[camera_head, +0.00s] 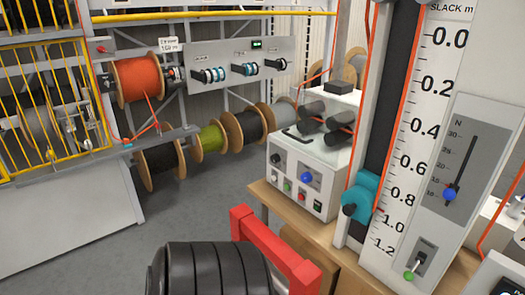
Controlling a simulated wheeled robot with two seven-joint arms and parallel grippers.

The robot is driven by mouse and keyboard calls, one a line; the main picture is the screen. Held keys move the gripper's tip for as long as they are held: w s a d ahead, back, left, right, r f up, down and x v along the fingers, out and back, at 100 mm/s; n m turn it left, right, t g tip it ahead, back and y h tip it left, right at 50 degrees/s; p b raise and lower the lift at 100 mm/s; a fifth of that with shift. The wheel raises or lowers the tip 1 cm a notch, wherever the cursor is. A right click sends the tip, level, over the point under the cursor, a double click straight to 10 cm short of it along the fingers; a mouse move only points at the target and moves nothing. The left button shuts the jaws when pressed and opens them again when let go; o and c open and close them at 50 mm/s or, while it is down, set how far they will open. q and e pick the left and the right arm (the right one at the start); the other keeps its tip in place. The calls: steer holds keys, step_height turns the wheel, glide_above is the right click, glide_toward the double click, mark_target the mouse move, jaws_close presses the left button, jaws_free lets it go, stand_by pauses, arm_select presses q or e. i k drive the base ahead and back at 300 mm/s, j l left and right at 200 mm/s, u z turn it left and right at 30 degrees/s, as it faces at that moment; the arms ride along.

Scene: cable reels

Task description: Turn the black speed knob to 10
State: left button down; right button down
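A white control box (312,165) stands on a wooden bench right of the middle. A small black knob (277,159) sits at the upper left of its front panel and seems to be the speed knob. Its scale and pointer are too small to read. A blue knob (306,177) is to its right, with small buttons and a switch below. Another black knob (349,210) sticks out of a teal block (361,192) further right.
Black rollers (325,117) sit on top of the box. A tall white scale board (408,150) with a slider panel stands right. Cable reels (138,82) hang at the back left.

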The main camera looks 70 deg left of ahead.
mark_target(275, 159)
steer(key=u, duration=2.05)
